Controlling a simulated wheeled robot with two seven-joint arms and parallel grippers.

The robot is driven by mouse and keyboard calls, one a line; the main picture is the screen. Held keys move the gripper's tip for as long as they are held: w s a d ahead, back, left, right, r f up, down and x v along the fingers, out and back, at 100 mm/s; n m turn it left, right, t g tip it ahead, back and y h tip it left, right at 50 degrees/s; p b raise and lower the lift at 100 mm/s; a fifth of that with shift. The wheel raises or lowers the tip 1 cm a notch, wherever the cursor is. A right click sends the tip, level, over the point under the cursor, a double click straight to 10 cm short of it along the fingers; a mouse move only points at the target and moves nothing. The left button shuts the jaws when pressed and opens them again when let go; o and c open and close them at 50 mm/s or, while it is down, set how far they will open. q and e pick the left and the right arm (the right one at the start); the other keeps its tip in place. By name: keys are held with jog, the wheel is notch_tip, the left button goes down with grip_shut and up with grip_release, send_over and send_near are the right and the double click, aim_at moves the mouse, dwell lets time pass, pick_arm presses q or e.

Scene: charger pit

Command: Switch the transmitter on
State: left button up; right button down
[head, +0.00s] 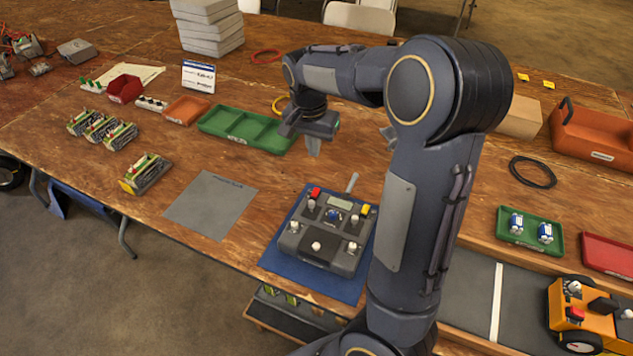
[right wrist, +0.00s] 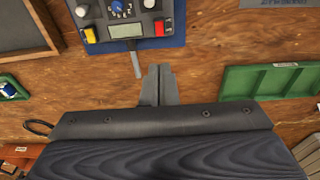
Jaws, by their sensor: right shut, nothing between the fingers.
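The transmitter (head: 323,230) is a grey box on a blue mat (head: 273,261) at the front of the table. It has white-topped sticks, a blue dial, a small display, red and yellow switches and a grey antenna. The right wrist view shows part of the transmitter (right wrist: 117,16) at the top, with its dial, display, and yellow and red switches. My right gripper (head: 314,148) is shut and empty, above the table beyond the transmitter and apart from it. Its fingers also show in the right wrist view (right wrist: 159,72). My left gripper is in neither view.
A green tray (head: 246,131) lies behind and left of the transmitter, and a grey mat (head: 211,204) lies left of it. An orange vehicle (head: 585,312) and a green tray with blue parts (head: 530,244) are at right. My right arm hides some table.

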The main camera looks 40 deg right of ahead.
aim_at(317, 189)
jog(key=f, duration=0.4)
jog(key=d+f, duration=0.1)
jog(key=f, duration=0.8)
jog(key=shift+w+d+f, duration=0.3)
jog(key=shift+w+f, duration=0.05)
jog(key=shift+f, duration=0.05)
jog(key=shift+f+b, duration=0.3)
jog(key=shift+b, duration=0.05)
jog(key=shift+r, duration=0.1)
